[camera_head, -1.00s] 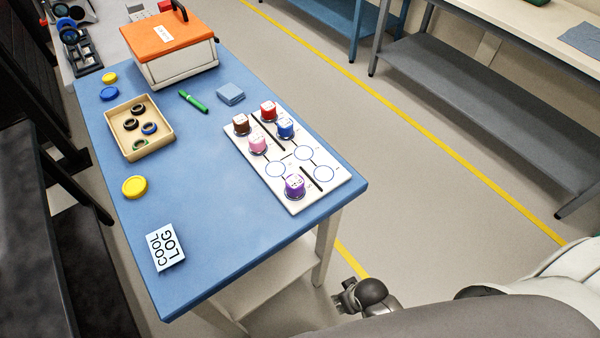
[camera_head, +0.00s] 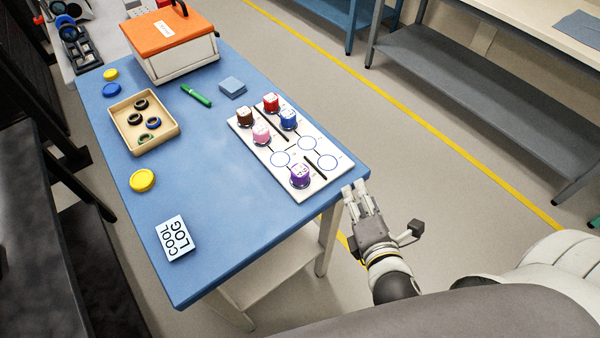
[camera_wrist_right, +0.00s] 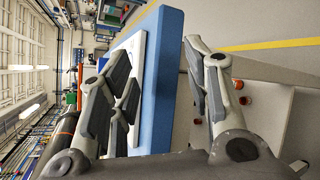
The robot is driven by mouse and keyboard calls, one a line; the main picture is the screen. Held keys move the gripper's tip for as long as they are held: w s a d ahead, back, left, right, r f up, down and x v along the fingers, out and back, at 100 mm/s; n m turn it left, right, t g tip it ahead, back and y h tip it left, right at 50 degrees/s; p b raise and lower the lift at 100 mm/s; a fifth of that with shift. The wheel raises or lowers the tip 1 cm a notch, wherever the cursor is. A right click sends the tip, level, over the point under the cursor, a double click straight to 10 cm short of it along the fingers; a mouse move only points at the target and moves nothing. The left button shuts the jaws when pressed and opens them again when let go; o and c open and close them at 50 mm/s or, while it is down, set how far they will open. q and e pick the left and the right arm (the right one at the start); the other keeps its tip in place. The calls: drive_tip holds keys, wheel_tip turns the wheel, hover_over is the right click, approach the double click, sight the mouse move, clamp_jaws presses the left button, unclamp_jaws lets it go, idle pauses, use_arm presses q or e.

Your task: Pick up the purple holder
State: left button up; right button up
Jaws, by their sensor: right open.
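The purple holder (camera_head: 299,176) stands upright on a marked circle at the near end of the white board (camera_head: 318,190) on the blue table. My right gripper (camera_head: 356,188) is open and empty, just off the table's right edge, to the right of the holder and apart from it. In the right wrist view, the open fingers (camera_wrist_right: 165,95) have the blue table edge and the white board's edge between and behind them. The purple holder cannot be made out in that view. My left gripper is not in view.
Brown (camera_head: 245,117), red (camera_head: 271,103), blue (camera_head: 289,120) and pink (camera_head: 262,134) holders stand on the board's far half. A tan tray (camera_head: 176,126), green marker (camera_head: 196,95), yellow lid (camera_head: 142,180) and "COOL LOG" card (camera_head: 174,238) lie left. The table's near middle is clear.

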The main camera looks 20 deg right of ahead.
drive_tip(key=a+r+n+t+y, duration=0.2)
drive_tip(key=a+n, duration=0.2)
drive_tip(key=n, duration=0.4)
drive_tip(key=n+t+y, duration=0.1)
drive_tip(key=n+y, duration=0.3)
drive_tip(key=n, duration=0.4)
approach(304, 179)
drive_tip(key=w, duration=0.2)
drive_tip(key=w+p, duration=0.1)
drive_tip(key=w+a+p, duration=0.1)
drive_tip(key=w, duration=0.1)
drive_tip(key=shift+w+a+f, duration=0.15)
drive_tip(key=shift+a, duration=0.05)
drive_tip(key=shift+w+f+p, duration=0.15)
drive_tip(key=shift+w+p, duration=0.15)
drive_tip(key=shift+w, duration=0.3)
drive_tip(key=shift+w+a+p, duration=0.1)
drive_tip(key=shift+w+p, duration=0.2)
drive_tip(key=shift+w, duration=0.15)
drive_tip(key=w+p, duration=0.1)
drive_tip(key=w, duration=0.2)
drive_tip(key=shift+w+a, duration=0.2)
drive_tip(key=shift+w+f+p, duration=0.15)
drive_tip(key=shift+w+p, duration=0.2)
drive_tip(key=shift+w, duration=0.15)
drive_tip(key=c, duration=0.8)
